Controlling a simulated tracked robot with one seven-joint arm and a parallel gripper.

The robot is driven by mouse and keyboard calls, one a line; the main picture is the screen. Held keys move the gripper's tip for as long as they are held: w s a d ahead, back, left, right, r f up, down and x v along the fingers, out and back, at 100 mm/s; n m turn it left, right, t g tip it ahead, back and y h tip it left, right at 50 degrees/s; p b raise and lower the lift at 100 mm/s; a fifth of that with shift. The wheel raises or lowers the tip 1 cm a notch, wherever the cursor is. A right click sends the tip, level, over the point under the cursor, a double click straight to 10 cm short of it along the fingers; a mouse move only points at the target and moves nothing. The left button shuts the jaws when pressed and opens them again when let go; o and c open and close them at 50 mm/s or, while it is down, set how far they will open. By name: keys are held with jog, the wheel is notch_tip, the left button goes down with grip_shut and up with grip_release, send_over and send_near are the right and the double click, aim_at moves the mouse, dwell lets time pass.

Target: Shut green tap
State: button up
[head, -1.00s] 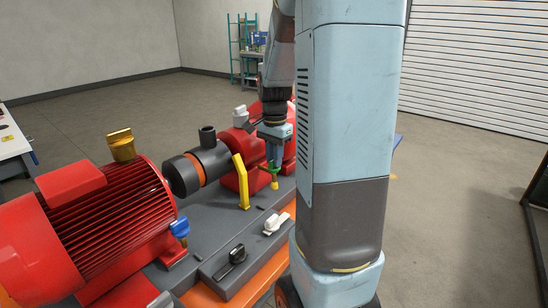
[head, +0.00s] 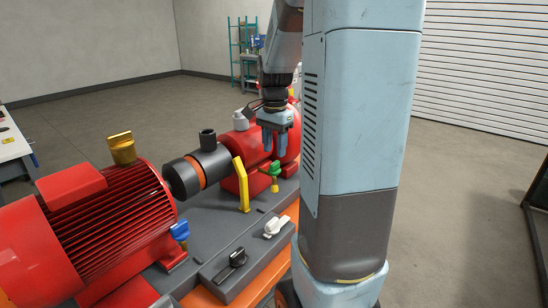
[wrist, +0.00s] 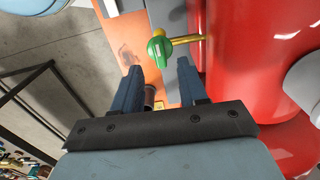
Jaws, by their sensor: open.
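The green tap (head: 274,168) sits on a short brass pipe at the near side of the red pump. In the wrist view the tap's green handle (wrist: 158,50) lies roughly crosswise to the brass pipe (wrist: 188,39), which runs into the red pump body. My gripper (head: 275,150) is open and empty, pointing down just above the tap in the head view. In the wrist view the handle shows just beyond and between my gripper's fingertips (wrist: 159,66), apart from them.
A yellow bracket (head: 240,184) stands left of the tap. White (head: 276,226) and black (head: 232,264) switch handles lie on the skid in front. A blue tap (head: 180,231) is by the red motor (head: 110,225). The red pump (wrist: 255,60) is close on the right.

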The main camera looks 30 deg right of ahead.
aim_at(274, 162)
notch_tip(274, 162, up, 9)
dwell(0.3)
dwell(0.5)
jog(key=s+a+n+t, duration=0.5)
jog(key=s+a+n, duration=0.9)
jog(key=s+a, duration=0.2)
jog(key=shift+s+f+t, duration=0.3)
jog(key=shift+s, duration=0.4)
